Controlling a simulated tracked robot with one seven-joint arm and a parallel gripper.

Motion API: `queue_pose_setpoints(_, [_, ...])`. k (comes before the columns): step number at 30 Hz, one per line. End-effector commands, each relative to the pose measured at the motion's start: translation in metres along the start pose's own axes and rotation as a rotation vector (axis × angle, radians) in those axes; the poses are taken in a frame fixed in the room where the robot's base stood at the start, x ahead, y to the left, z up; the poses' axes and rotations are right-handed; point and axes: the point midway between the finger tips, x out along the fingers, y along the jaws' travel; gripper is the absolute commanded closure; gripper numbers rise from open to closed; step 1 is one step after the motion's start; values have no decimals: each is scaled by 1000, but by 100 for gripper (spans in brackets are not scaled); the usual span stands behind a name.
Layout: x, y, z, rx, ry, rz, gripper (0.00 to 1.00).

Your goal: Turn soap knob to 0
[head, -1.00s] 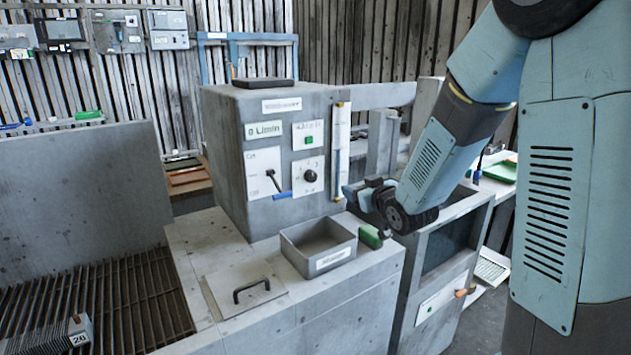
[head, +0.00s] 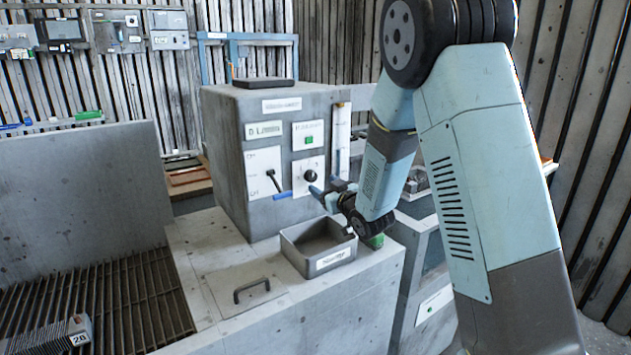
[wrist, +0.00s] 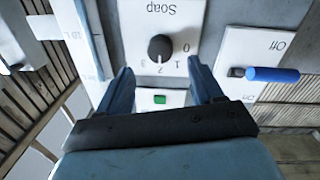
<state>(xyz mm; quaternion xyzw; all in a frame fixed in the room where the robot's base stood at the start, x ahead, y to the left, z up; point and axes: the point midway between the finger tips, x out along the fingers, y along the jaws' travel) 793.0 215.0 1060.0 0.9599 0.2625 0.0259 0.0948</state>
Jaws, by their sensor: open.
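The soap knob (wrist: 160,47) is a round black knob on a white plate lettered "Soap", with numbers from 0 up around it. The plate appears upside down in the wrist view. A pale mark on the knob seems to point towards the middle numbers, not the 0, but it is too small to be sure. The knob also shows on the front of the grey housing (head: 225,160) in the head view (head: 310,176). My gripper (wrist: 158,76) is open and empty. Its blue fingers point at the panel, with the knob between and beyond their tips, seemingly untouched.
A lever with a blue handle (wrist: 270,74) and an Off label sits beside the knob. A green button (wrist: 160,99) shows between my fingers. Below the panel stand a grey open tray (head: 318,263), a hatch with a handle (head: 252,288) and a green object (head: 375,241).

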Motion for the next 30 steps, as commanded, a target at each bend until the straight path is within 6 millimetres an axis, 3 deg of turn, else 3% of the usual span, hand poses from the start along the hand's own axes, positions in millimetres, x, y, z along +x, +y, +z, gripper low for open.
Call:
queue_pose_setpoints(9, [47,0,0,-1,0,-1,34])
queue_pose_setpoints(23, [59,0,0,1,0,1,34])
queue_pose_setpoints(30, [58,0,0,1,0,1,54])
